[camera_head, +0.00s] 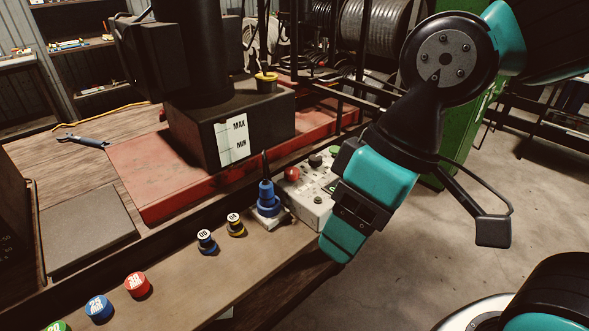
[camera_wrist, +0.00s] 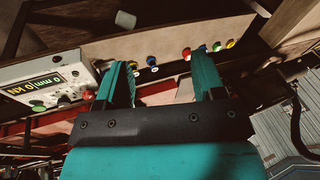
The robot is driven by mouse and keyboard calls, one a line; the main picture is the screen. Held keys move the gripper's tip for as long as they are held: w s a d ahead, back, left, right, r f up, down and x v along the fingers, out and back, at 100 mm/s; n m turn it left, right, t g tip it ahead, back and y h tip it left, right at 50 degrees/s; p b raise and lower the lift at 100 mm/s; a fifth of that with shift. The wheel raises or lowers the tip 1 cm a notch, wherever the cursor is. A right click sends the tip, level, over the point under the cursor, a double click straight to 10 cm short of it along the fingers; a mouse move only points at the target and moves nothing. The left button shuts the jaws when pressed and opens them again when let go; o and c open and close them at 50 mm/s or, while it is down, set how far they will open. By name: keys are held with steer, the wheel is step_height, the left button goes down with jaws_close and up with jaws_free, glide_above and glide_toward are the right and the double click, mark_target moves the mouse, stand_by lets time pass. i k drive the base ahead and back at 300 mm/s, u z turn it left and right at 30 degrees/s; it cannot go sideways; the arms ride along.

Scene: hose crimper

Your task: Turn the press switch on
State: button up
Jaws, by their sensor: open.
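The press control box (camera_head: 312,205) is a pale box on the bench edge. A red button (camera_head: 292,173), a black knob (camera_head: 315,161) and a green button (camera_head: 336,150) are on its top. In the wrist view the box (camera_wrist: 45,78) is at the left, with a lit display (camera_wrist: 35,84) reading 0 mm and 0 kN. The green button (camera_wrist: 38,107) also shows there. I cannot tell which control is the press switch or its position. My teal gripper (camera_head: 343,235) is open and empty beside the box, hiding its right part in the head view.
A blue fitting with a black spike (camera_head: 267,197) stands left of the box. Several colored caps, including a red one (camera_head: 137,284), line the bench front. The red press base (camera_head: 160,195) carries a black tank (camera_head: 205,140) behind. Open floor (camera_head: 450,225) lies right.

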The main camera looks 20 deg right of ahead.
mark_target(292, 174)
steer(key=u, duration=0.05)
steer(key=k, duration=0.4)
steer(key=u, duration=1.25)
steer(key=i, duration=0.6)
steer(key=z, duration=0.8)
steer(key=i, duration=0.35)
steer(key=z, duration=0.35)
